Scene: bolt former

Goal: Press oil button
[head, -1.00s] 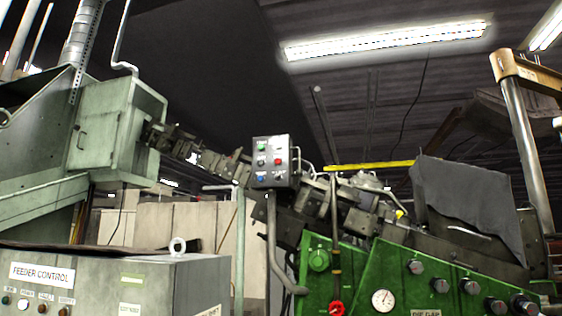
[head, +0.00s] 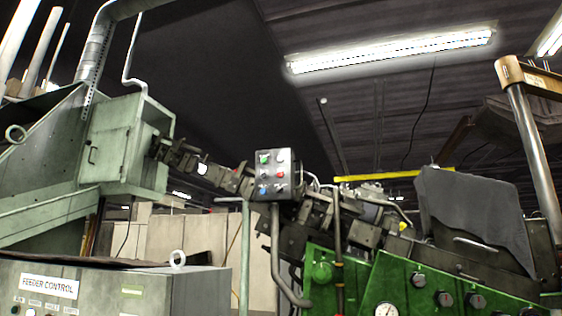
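A small grey button box (head: 290,160) stands on a bent pipe near the middle of the head view. Its face carries a green button (head: 264,158), a red button (head: 280,174), a blue button (head: 263,190) and several pale ones. The labels are too small to read, so I cannot tell which button is the oil button. More small buttons show on the feeder control cabinet (head: 100,300) at the lower left, cut by the bottom edge. Neither of my grippers is in view.
A green machine panel (head: 350,285) with knobs and a gauge (head: 386,310) fills the lower right. A pale green housing (head: 112,160) stands at the left. A yellow bar (head: 380,175) and a dark grey cover (head: 470,205) are right of the button box.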

